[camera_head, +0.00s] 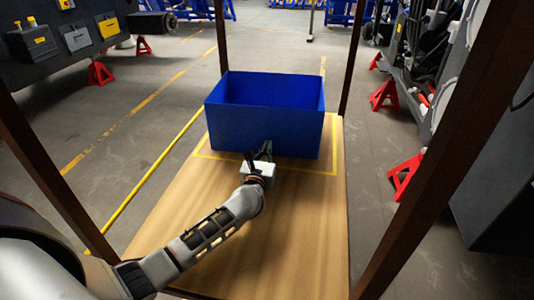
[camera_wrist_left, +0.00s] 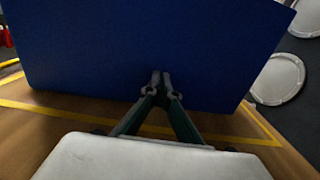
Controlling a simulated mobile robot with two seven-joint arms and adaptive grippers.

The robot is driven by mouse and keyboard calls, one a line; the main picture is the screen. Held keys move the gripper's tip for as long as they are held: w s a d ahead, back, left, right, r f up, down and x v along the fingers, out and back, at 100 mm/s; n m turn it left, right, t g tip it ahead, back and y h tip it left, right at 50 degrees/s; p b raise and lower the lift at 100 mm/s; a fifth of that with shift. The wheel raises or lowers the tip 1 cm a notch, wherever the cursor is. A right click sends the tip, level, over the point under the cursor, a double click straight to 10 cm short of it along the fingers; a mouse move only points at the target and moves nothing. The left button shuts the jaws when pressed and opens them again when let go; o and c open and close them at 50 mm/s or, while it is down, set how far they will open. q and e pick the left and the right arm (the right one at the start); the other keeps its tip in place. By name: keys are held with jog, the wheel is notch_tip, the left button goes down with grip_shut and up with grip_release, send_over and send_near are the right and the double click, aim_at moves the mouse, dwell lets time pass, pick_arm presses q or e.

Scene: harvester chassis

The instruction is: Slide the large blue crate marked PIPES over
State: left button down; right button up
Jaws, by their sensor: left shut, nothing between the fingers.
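A large open-topped blue crate (camera_head: 264,130) stands upright at the far end of a wooden board (camera_head: 270,215). No PIPES marking shows on the faces in view. My left gripper (camera_head: 259,153) is at the lower middle of the crate's near face, with its fingers shut and nothing between them. In the left wrist view the blue face of the crate (camera_wrist_left: 150,45) fills the upper part, and the left gripper's fingertips (camera_wrist_left: 161,78) meet in front of it. I cannot tell whether they touch it. My right gripper is not in view.
A yellow outline (camera_head: 335,160) is marked on the board around the crate's base. Dark brown posts (camera_head: 440,140) rise at the board's corners. Red stands (camera_head: 404,177) and machinery line the right side, and a dark chassis stands at the upper left. The near part of the board is bare.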

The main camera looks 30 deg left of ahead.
aim_at(269, 118)
pick_arm(q)
jog(key=shift+r, duration=0.15)
notch_tip(269, 118, up, 10)
jog(key=shift+f, duration=0.15)
dwell(0.6)
